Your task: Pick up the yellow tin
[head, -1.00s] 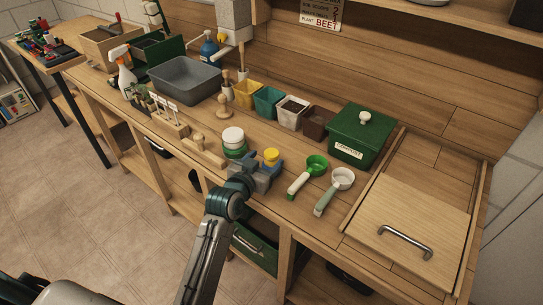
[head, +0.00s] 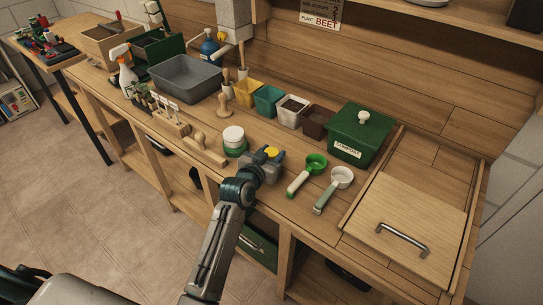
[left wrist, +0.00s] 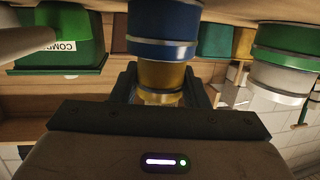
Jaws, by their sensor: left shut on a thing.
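The yellow tin (head: 272,152) shows its top between the fingers of my left gripper (head: 267,159) in the head view. In the left wrist view, which is upside down, the yellow tin (left wrist: 162,76) sits between the two dark fingers, and my left gripper (left wrist: 163,88) is shut on it. A blue tin (left wrist: 163,25) is directly under the yellow one, and the two appear to touch. In the head view the gripper mostly hides the blue tin. My right gripper is not in view.
A white tin (head: 233,134) on a green tin (head: 234,149) stands just left of the gripper. A green scoop (head: 315,163) and a pale scoop (head: 341,178) lie to the right. A wooden block with pegs (head: 205,151) is at left, and a green compost box (head: 360,133) behind.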

